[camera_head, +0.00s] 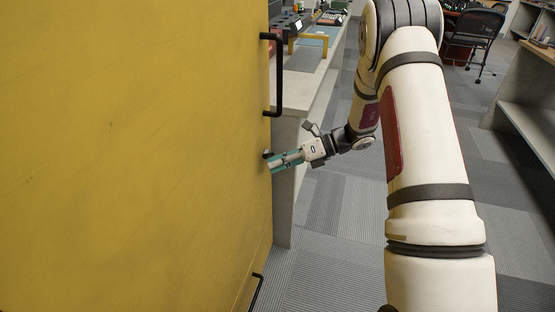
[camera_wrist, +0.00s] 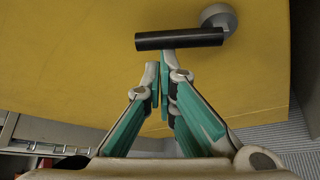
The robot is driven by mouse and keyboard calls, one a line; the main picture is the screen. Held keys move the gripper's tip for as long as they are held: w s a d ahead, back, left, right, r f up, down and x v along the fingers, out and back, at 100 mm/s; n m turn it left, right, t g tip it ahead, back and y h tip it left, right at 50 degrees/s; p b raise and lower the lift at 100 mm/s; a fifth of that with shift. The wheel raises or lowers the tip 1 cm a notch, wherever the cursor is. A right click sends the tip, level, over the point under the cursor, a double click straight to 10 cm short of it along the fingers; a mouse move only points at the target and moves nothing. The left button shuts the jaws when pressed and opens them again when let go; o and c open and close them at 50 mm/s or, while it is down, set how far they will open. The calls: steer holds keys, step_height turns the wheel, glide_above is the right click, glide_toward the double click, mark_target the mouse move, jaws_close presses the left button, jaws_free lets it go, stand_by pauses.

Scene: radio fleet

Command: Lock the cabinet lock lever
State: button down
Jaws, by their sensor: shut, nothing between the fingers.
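The yellow cabinet (camera_head: 130,150) fills the left of the head view. Its lock lever (camera_wrist: 180,39) is a black bar with a round grey base (camera_wrist: 219,17) at its right end, lying level across the top of the wrist view. In the head view the lever (camera_head: 267,154) is a small dark piece at the cabinet's right edge, partly hidden. My gripper (camera_head: 271,165) is at that edge, just below the lever. In the wrist view my gripper (camera_wrist: 162,75) has its teal fingers together and empty, with tips just below the bar. I cannot tell whether they touch it.
A black handle (camera_head: 278,75) stands out from the cabinet above my gripper, and another handle (camera_head: 256,291) is low down. A grey counter (camera_head: 308,85) with items on it is behind the cabinet. Carpeted floor (camera_head: 335,205) is clear to the right, with a chair (camera_head: 475,28) farther back.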

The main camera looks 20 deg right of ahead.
steer(key=r+m+y, duration=0.1)
steer(key=w+r+m+g+y+p, duration=0.1)
steer(key=d+m, duration=0.1)
steer(key=shift+w+d+r+m+y, duration=0.1)
steer(key=shift+w+r+m+y, duration=0.2)
steer(key=shift+r+m+y, duration=0.1)
steer(key=shift+w+d+r+p, duration=0.2)
steer(key=shift+w+p, duration=0.1)
steer(key=shift+w+d+r, duration=0.1)
steer(key=shift+w+d, duration=0.1)
stand_by(0.5)
steer(key=p, duration=0.2)
glide_toward(268, 155)
steer(key=s+d, duration=0.2)
steer(key=shift+d+f, duration=0.3)
steer(key=shift+f, duration=0.1)
stand_by(0.4)
